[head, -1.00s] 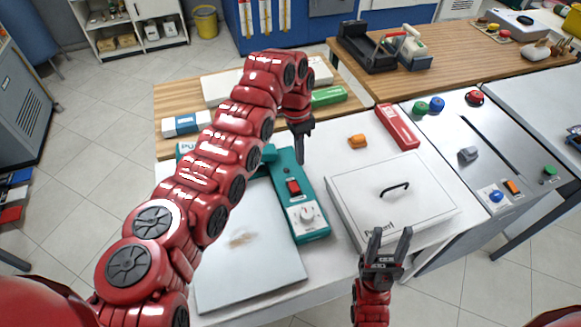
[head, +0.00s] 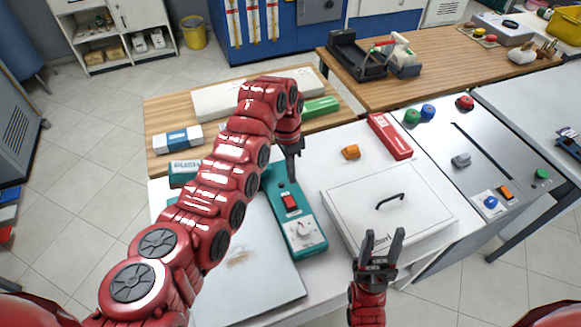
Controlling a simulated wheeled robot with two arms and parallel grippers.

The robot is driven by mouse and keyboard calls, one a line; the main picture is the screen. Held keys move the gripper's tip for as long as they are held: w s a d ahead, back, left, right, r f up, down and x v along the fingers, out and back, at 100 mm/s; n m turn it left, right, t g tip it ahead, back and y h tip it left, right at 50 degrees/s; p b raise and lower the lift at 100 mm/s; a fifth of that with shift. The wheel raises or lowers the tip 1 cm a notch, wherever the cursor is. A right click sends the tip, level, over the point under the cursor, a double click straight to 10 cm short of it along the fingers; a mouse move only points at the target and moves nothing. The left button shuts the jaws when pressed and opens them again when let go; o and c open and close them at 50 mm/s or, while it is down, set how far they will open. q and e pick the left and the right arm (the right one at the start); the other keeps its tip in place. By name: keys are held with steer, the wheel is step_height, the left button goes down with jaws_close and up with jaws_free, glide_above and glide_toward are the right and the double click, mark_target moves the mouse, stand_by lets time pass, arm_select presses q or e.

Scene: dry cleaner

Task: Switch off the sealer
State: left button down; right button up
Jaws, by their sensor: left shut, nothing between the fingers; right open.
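The sealer is a teal unit (head: 313,244) with a red rocker switch (head: 290,202) and a white dial below it. It stands on the white table beside a flat grey plate (head: 262,262). My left gripper (head: 291,178) is shut and empty, pointing down just above the far end of the teal unit, a little beyond the red switch. I cannot tell whether it touches the housing. My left arm hides part of the unit and plate. My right gripper (head: 383,240) is open and empty, in front of the white lidded box.
The white box (head: 350,197) with a black handle stands right of the sealer. An orange object (head: 350,152) and a red box (head: 390,136) lie behind it. A control panel (head: 470,140) with several buttons is at the right. A wooden board (head: 160,136) with boxes is behind.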

mark_target(293, 204)
arm_select(q)
steer(key=f+p, duration=0.1)
steer(key=f, duration=0.2)
steer(key=s+f+p, duration=0.1)
steer(key=f, duration=0.1)
steer(key=f+p, duration=0.1)
steer(key=f, duration=0.2)
steer(key=shift+s+d+f, duration=0.3)
steer(key=shift+s+f, duration=0.05)
steer(key=shift+f, duration=0.65)
steer(key=shift+s+d+f, duration=0.1)
steer(key=shift+s+f, duration=0.05)
steer(key=shift+f, duration=0.35)
steer(key=shift+s+r, duration=0.15)
steer(key=shift+r, duration=0.05)
steer(key=shift+w+b, duration=0.45)
steer(key=shift+b, duration=0.3)
steer(key=shift+w+a+r+b, duration=0.2)
steer(key=shift+w+a+b, duration=0.15)
steer(key=shift+b, duration=0.3)
steer(key=shift+d+r, duration=0.1)
steer(key=shift+r, duration=0.05)
